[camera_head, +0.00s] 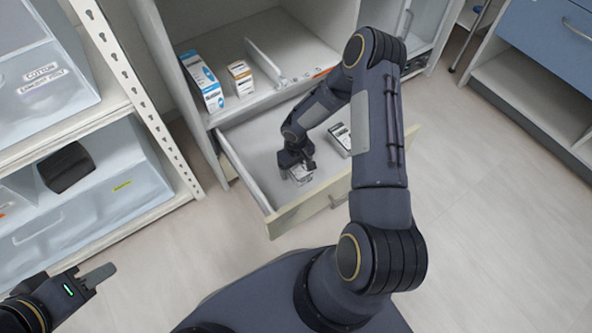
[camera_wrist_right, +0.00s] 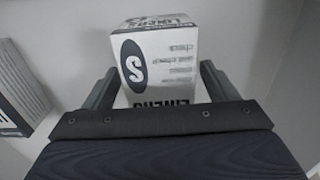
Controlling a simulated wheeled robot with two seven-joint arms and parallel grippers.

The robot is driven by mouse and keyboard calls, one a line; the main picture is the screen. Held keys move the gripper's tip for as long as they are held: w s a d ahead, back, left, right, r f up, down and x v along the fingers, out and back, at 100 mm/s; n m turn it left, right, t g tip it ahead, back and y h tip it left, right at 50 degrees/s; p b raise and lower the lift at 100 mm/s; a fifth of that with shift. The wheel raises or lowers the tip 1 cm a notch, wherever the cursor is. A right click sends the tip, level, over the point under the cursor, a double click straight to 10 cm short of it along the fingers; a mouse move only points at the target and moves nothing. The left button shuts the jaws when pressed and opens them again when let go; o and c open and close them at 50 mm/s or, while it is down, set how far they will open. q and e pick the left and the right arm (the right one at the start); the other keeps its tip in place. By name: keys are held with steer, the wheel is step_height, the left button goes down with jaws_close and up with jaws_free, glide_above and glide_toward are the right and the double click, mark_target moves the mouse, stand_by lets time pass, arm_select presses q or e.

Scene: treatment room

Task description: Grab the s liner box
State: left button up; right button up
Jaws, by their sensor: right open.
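The S liner box (camera_wrist_right: 160,62) is white with a black oval and a white "S" on its face. In the right wrist view it stands between the two fingers of my right gripper (camera_wrist_right: 160,90). The fingers are open on either side of it, with small gaps showing. In the head view my right gripper (camera_head: 296,160) is down inside the open drawer (camera_head: 262,143), over the box (camera_head: 300,176), which is mostly hidden by it. My left gripper (camera_head: 92,280) is at the lower left, away from the drawer; its jaw opening is unclear.
Another black-and-white box (camera_head: 341,138) lies in the drawer to the right; a similar one (camera_wrist_right: 18,95) shows at the wrist view's left. A blue-and-white box (camera_head: 202,82) and a brown-and-white box (camera_head: 240,78) stand on the shelf above. Shelves with bins (camera_head: 90,195) stand left.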

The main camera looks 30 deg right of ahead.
steer(key=shift+f, duration=0.35)
steer(key=shift+c, duration=0.3)
steer(key=shift+r, duration=0.1)
steer(key=c, duration=1.1)
